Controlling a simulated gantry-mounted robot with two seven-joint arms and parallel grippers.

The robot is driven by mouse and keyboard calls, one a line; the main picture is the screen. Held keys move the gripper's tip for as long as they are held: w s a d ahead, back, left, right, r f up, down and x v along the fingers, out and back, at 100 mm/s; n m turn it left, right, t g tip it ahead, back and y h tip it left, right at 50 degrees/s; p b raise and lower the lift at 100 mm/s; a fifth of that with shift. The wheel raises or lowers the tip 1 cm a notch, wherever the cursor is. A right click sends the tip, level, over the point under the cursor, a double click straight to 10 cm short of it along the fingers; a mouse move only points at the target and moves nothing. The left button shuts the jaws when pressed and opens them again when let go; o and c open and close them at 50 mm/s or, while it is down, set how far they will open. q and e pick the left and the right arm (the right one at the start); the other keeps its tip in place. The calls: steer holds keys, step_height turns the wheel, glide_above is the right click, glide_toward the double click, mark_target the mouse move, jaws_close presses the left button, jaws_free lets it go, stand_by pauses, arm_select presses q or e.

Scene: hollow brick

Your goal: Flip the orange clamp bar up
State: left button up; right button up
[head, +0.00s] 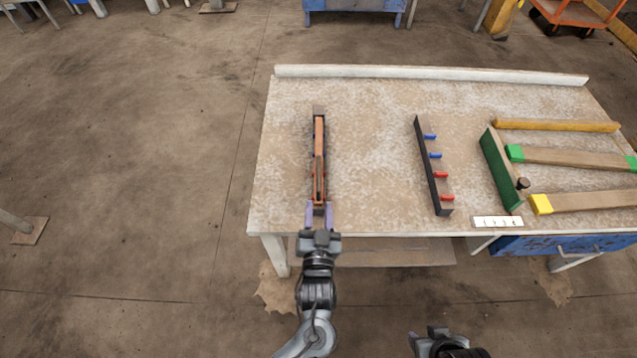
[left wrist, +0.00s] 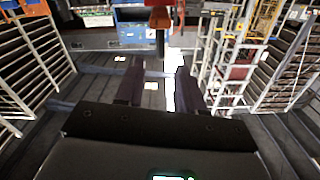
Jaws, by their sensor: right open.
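The orange clamp bar (head: 319,160) is a long, narrow bar lying over a dark base at the left part of the table, running front to back. In the left wrist view a red-orange end (left wrist: 160,18) with a brown part below it shows beyond the fingertips. My left gripper (head: 319,213) is at the near end of the clamp, its two fingers apart on either side of that end. In the left wrist view the gripper (left wrist: 160,72) is open with nothing clasped. Contact cannot be told. My right gripper (head: 430,334) is open, low in front of the table.
The worn table (head: 370,130) has a white ledge (head: 430,75) at the back. A black rail (head: 432,165) with blue and red pegs stands right of the clamp. Further right are a green block (head: 498,170), wooden bars (head: 575,158) and a white strip (head: 498,222). Table between clamp and rail is clear.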

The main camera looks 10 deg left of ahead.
mark_target(318, 194)
arm_select(q)
steer(key=w+b, duration=0.1)
steer(key=w, duration=0.1)
steer(key=w+b, duration=0.1)
steer(key=w, duration=0.2)
steer(key=w+a+b, duration=0.1)
steer(key=w, duration=0.1)
steer(key=shift+w+f, duration=0.1)
steer(key=shift+w, duration=0.3)
steer(key=shift+w+a+b, duration=0.1)
steer(key=shift+w+b, duration=0.2)
steer(key=shift+w, duration=0.55)
steer(key=shift+c, duration=0.3)
jaws_close()
